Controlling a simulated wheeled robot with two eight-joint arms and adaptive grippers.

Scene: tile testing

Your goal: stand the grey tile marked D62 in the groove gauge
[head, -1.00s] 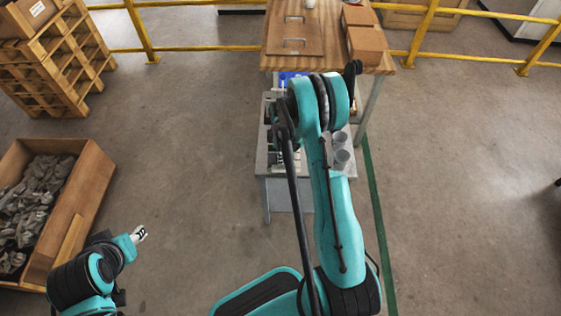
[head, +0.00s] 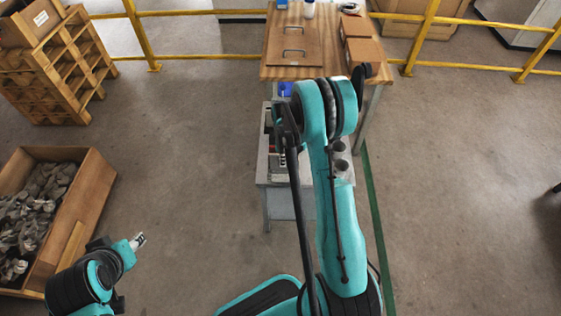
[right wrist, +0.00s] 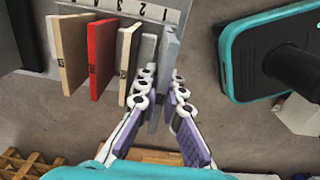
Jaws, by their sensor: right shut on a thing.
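In the right wrist view my right gripper (right wrist: 163,92) is shut on a thin grey tile (right wrist: 171,48), held on edge between its fingers. No D62 mark is readable on it. Left of it, beige (right wrist: 66,45), red (right wrist: 101,50) and beige (right wrist: 129,55) tiles stand in a row, with a pale grey piece (right wrist: 148,50) beside them. They are by a grey plate with a numbered strip (right wrist: 125,9); I cannot tell whether this is the groove gauge. In the head view my right arm hides its gripper. My left gripper (head: 138,241) is small, over the floor, far from the tiles.
A grey bench (head: 262,170) lies partly behind my right arm, with dark cups (head: 340,164) on it. A wooden table (head: 275,72) with boxes (head: 362,52) stands beyond. A wooden crate (head: 90,205) is at left. Yellow rails (head: 200,57) cross the back.

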